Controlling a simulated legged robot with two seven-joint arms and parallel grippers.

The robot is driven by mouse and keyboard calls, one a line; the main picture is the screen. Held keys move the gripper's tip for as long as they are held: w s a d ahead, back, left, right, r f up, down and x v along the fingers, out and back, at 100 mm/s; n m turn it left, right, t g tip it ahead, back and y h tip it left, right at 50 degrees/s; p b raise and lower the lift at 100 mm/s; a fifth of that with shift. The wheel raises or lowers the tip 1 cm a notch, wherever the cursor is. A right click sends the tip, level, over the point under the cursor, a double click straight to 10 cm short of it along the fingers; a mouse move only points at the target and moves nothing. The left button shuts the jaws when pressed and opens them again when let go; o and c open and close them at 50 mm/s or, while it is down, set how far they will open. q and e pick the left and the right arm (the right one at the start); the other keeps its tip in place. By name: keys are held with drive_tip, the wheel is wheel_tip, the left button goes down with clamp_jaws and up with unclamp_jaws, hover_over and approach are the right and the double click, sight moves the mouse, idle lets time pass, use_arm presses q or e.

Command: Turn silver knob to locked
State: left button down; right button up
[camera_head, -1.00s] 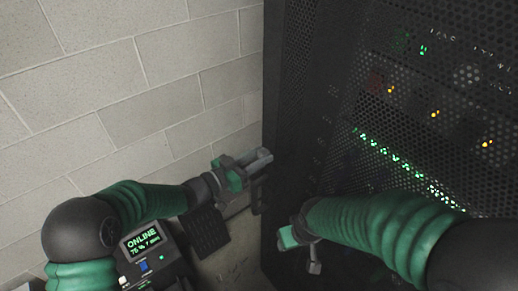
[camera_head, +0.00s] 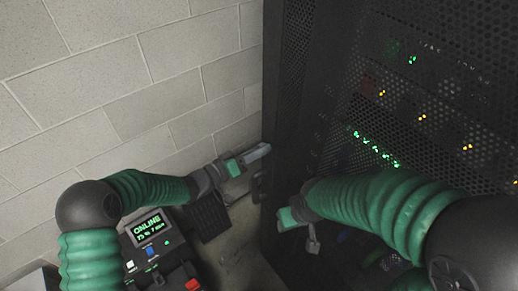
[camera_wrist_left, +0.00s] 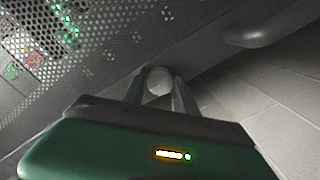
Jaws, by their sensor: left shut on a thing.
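The round silver knob (camera_wrist_left: 159,79) shows in the left wrist view on the dark cabinet edge, between the two fingers of my left gripper (camera_wrist_left: 160,96). The fingers are shut on it, one on each side. In the head view my left gripper (camera_head: 257,154) reaches to the cabinet's left edge, and its fingers hide the knob there. I cannot read any lock marking. My right gripper (camera_head: 301,232) hangs in front of the cabinet, lower and to the right. Its fingers are too dark to tell open from shut.
The black perforated cabinet (camera_head: 292,90) with green and amber lights fills the right side. A pale block wall (camera_head: 140,75) stands at left. A dark bar handle (camera_wrist_left: 262,30) is near the knob in the wrist view.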

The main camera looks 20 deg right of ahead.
use_arm(q)
drive_tip(key=shift+w, duration=0.1)
idle(0.3)
drive_tip(key=c, duration=1.3)
unclamp_jaws()
drive_tip(key=o, duration=0.3)
drive_tip(key=shift+w+a, duration=0.1)
drive_tip(key=shift+o, duration=0.2)
drive_tip(key=b+v, duration=0.3)
drive_tip(key=v, duration=1.4)
drive_tip(key=shift+b, duration=0.35)
drive_tip(key=shift+f, duration=0.15)
